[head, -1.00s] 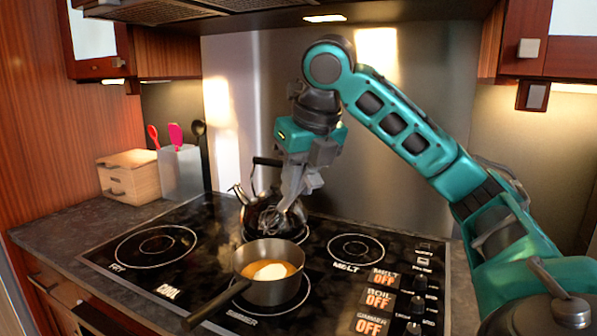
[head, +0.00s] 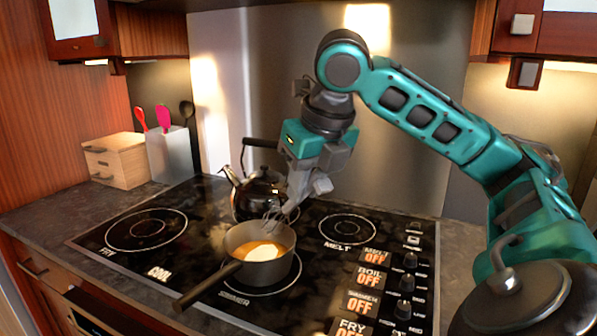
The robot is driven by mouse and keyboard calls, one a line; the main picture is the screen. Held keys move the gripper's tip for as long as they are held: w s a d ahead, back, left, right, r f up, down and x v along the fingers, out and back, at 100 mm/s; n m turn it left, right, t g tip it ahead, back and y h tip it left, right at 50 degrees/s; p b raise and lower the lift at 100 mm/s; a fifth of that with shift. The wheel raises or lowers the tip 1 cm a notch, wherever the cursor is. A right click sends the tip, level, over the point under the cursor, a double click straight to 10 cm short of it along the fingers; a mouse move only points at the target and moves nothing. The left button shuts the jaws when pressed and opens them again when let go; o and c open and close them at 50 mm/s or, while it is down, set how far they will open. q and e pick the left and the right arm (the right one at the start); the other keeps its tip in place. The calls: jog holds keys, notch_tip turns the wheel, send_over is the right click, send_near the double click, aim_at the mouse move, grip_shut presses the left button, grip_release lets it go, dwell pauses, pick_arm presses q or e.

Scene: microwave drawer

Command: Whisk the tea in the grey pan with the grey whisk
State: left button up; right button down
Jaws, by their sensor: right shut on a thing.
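The grey pan (head: 262,270) stands on the front middle burner, its dark handle (head: 207,286) pointing to the front left. Orange-brown tea with a pale patch (head: 264,252) shows inside it. My right gripper (head: 303,188) is shut on the grey whisk (head: 274,218) and points down just behind the pan. The whisk's wires reach the pan's back rim in the picture; I cannot tell whether they touch the tea. The whisk's handle is mostly hidden by the gripper. My left gripper is not in view.
A dark kettle (head: 257,192) stands on the back burner close behind the pan and whisk. A wooden box (head: 117,160) and a utensil holder (head: 172,155) stand at the back left. The FRY (head: 146,229) and MELT (head: 347,229) burners are empty.

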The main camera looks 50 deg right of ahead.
jog(key=shift+s+a+f, duration=0.15)
jog(key=shift+s+f, duration=0.1)
jog(key=shift+s, duration=0.1)
jog(key=w+b+x, duration=0.1)
jog(key=b+x, duration=0.1)
jog(key=x, duration=0.8)
jog(key=shift+w+b, duration=0.3)
jog(key=shift+b, duration=0.1)
dwell(0.4)
